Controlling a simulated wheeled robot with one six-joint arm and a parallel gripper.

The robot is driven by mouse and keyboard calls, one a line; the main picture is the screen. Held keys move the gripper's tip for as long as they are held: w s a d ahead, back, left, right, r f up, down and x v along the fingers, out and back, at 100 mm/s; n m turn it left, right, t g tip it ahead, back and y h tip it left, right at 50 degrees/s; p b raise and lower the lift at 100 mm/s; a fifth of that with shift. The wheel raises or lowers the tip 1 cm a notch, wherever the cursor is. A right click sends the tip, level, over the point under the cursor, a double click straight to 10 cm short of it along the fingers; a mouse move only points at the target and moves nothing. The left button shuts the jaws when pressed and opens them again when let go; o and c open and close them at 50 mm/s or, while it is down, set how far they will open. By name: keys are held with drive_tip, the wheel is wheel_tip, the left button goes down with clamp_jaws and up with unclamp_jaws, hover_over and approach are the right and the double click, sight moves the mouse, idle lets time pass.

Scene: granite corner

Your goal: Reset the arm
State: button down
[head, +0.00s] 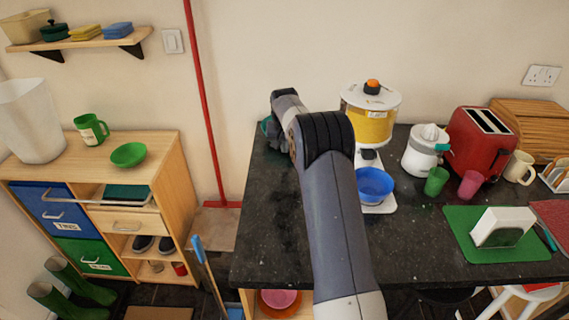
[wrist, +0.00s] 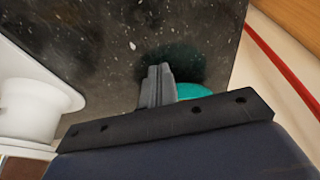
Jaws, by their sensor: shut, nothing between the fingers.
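My arm reaches out over the dark granite counter (head: 275,225) in the head view, bent at a black joint. My gripper (wrist: 159,70) shows in the wrist view, its grey fingers together with nothing between them, above the speckled counter top. In the head view the fingertips are hidden behind my own arm. A teal round thing (wrist: 190,91) shows just right of the fingers in the wrist view, partly hidden by my gripper body; I cannot tell whether they touch.
A white and yellow appliance (head: 368,125), a blue bowl (head: 374,184) on a white base, a juicer (head: 421,155) and a red toaster (head: 480,145) stand right of my arm. The counter's front left is clear.

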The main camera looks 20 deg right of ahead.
drive_tip(key=b+v, duration=0.1)
drive_tip(key=v, duration=0.6)
drive_tip(key=shift+w+d, duration=0.1)
